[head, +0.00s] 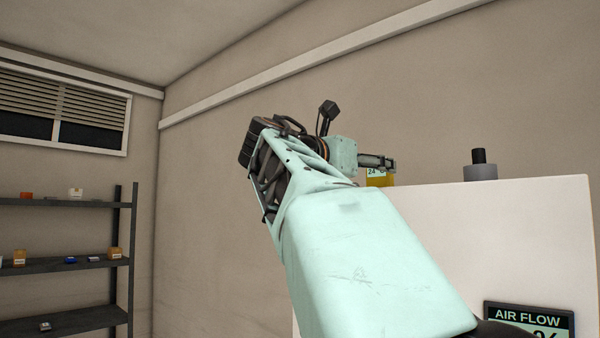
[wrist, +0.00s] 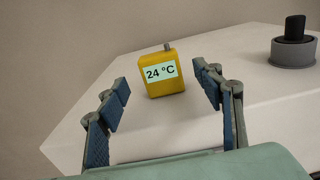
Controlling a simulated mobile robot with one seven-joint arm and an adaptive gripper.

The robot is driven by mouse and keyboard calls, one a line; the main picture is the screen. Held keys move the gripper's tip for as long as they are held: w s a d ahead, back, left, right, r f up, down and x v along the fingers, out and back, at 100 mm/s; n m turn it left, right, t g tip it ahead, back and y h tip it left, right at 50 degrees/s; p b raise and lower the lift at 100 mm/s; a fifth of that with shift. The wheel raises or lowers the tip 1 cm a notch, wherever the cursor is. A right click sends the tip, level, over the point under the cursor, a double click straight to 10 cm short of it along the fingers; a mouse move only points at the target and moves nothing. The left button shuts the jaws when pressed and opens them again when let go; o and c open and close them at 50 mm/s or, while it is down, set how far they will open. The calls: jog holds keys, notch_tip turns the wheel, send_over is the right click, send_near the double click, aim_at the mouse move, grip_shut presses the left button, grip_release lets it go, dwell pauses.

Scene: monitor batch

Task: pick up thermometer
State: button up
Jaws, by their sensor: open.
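The thermometer (wrist: 162,84) is a small yellow block with a pale display reading 24 °C and a grey stub on top. In the wrist view it stands on the white top of a cabinet (wrist: 75,140), slightly tilted in the picture. My gripper (wrist: 166,92) is open, with one finger to the left and one to the right of it in the picture. I see no contact between the fingers and the thermometer. In the head view the thermometer (head: 380,180) shows partly behind my gripper (head: 392,163), at the cabinet's left end.
A grey round base with a black knob (wrist: 294,45) stands on the cabinet top to the right; it also shows in the head view (head: 480,170). A dark AIR FLOW display (head: 528,318) is on the cabinet front. A shelf (head: 70,265) with small items stands far left.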

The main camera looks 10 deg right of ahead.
aim_at(380, 172)
jog(key=p+x, duration=0.2)
jog(key=x, duration=0.3)
jog(key=shift+r, duration=0.1)
jog(key=shift+w+d+p, duration=0.25)
jog(key=shift+d+p, duration=0.1)
jog(key=shift+d, duration=0.05)
jog(key=c, duration=1.2)
jog(key=shift+c, duration=0.5)
